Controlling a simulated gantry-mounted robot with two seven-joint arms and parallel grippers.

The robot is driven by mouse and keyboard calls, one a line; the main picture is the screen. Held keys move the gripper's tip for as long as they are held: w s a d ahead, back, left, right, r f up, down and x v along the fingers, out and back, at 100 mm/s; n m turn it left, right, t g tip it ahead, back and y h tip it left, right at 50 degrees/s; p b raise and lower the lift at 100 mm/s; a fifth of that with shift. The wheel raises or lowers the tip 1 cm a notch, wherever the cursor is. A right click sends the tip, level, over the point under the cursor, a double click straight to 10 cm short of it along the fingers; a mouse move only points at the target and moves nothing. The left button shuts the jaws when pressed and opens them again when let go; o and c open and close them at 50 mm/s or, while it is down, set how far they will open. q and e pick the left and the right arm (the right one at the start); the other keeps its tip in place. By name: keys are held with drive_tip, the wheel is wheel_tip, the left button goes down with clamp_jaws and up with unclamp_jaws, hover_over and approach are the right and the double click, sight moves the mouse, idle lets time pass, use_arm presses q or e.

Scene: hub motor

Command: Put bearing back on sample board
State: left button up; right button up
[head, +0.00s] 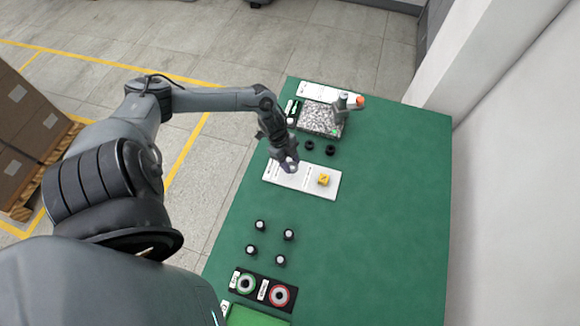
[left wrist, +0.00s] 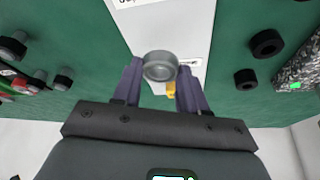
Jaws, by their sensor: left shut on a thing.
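In the head view, my left gripper (head: 290,166) is over the left part of the white sample board (head: 300,181) on the green table. In the left wrist view, the left gripper (left wrist: 160,78) is shut on a round grey bearing (left wrist: 160,65), which sits between its two purple fingertips. The sample board (left wrist: 190,25) shows behind the bearing there; I cannot tell whether the bearing touches it. A yellow piece (head: 323,179) stands on the board's right part and is partly hidden in the wrist view (left wrist: 171,90). My right gripper is not in view.
Two black rings (head: 309,145) lie just beyond the board. Farther back are a tray of grey grains (head: 318,120) and an orange-tipped item (head: 360,102). Several dark cylinders (head: 260,225) and a black tray with green and red rings (head: 262,297) are nearer. The table's right side is clear.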

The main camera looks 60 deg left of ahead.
use_arm(q)
drive_tip(key=shift+w+a+f, duration=0.1)
drive_tip(key=shift+a+f, duration=0.15)
drive_tip(key=shift+f, duration=1.85)
drive_tip(key=shift+f+b, duration=0.15)
drive_tip(key=shift+b, duration=0.2)
drive_tip(key=o, duration=1.2)
drive_tip(key=shift+c, duration=0.2)
